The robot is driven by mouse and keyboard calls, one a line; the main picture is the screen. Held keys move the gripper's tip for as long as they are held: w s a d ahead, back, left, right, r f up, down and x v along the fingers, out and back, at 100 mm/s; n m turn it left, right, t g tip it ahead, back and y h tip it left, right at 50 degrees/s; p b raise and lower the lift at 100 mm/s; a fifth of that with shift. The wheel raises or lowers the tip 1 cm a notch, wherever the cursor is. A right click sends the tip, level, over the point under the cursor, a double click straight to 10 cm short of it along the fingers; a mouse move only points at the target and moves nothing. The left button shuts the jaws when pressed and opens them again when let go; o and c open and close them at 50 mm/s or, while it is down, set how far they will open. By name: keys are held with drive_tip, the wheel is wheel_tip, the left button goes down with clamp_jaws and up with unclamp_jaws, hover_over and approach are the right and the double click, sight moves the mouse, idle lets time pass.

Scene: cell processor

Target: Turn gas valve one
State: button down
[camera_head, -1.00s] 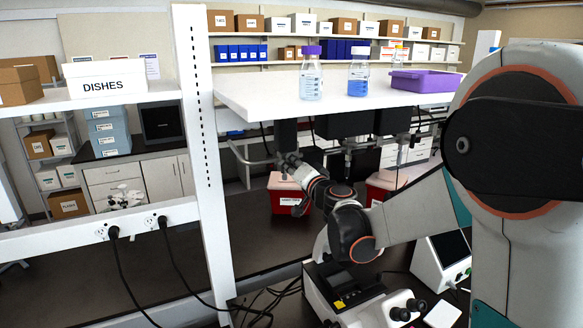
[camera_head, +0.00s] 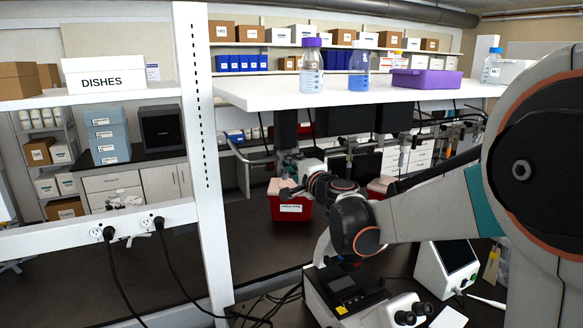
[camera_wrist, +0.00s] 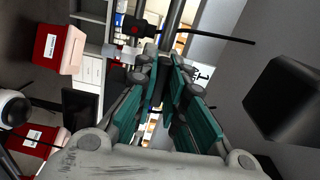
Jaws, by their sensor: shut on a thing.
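My gripper (camera_head: 287,163) is under the left end of the white overhead shelf, among dark hanging fixtures. In the wrist view, its teal-padded fingers (camera_wrist: 168,64) are closed at the tips around a part of the gas fitting, which I take as gas valve one. The fingers mostly hide the held part. A grey metal pipe (camera_wrist: 174,28) runs on beyond the fingertips. A white label with a "1" (camera_wrist: 202,75) is just right of the fingers. A black fitting with a red mark (camera_wrist: 137,30) is to their left, apart from the pads.
The white shelf (camera_head: 270,98) above my arm carries bottles and a purple tray (camera_head: 425,80). Red bins (camera_head: 290,205) stand behind my wrist. A microscope (camera_head: 375,305) stands below my arm. A dark block (camera_wrist: 285,98) hangs right of the gripper.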

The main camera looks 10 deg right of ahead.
drive_tip(key=shift+m, duration=0.3)
drive_tip(key=c, duration=1.6)
unclamp_jaws()
drive_tip(key=shift+c, duration=0.2)
drive_tip(key=s+d, duration=0.2)
drive_tip(key=s, duration=1)
drive_tip(key=shift+d, duration=0.15)
drive_tip(key=shift+f, duration=0.1)
